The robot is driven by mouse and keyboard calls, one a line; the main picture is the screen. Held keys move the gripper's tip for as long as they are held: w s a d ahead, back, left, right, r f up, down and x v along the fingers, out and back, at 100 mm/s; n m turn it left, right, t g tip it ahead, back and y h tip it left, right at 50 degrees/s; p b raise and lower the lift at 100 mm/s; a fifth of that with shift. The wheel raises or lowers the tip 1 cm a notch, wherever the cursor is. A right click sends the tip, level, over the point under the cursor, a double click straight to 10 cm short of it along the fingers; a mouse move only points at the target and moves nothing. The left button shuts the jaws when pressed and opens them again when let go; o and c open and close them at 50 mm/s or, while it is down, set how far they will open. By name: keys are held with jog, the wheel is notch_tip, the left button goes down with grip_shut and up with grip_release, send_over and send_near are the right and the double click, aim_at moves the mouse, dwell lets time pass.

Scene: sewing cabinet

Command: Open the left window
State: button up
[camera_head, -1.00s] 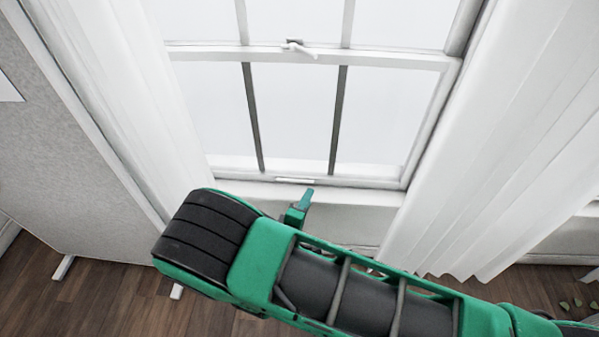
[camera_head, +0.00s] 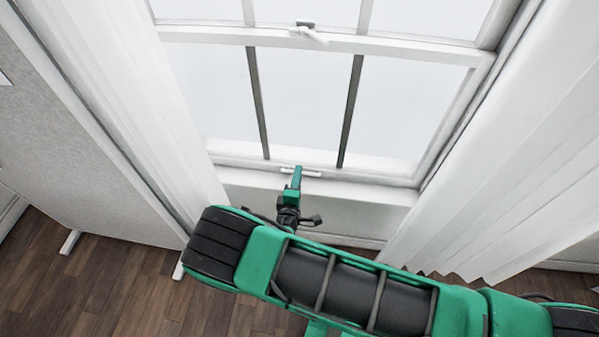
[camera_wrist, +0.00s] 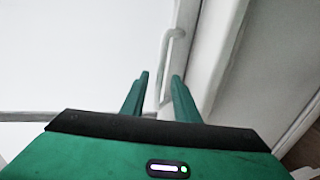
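The window (camera_head: 310,44) is a white sash window with dark bars on its lower panes. A small white handle (camera_head: 312,174) sits on the lower sash's bottom rail, just above the sill. A white latch (camera_head: 308,32) is on the middle rail. My gripper (camera_head: 297,170) reaches up to the handle and overlaps it in the head view. In the wrist view my gripper (camera_wrist: 160,80) has its two fingers apart. The handle (camera_wrist: 167,55) is ahead, with its near end appearing between the fingers. I cannot tell whether they touch it. The lower sash looks down.
White curtains hang on the left (camera_head: 120,100) and right (camera_head: 510,150) of the window. A grey panel (camera_head: 75,130) stands at the far left. The sill (camera_head: 370,192) runs below the sash. Wooden floor (camera_head: 110,295) shows at the lower left.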

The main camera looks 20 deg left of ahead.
jog(key=shift+x, duration=1.35)
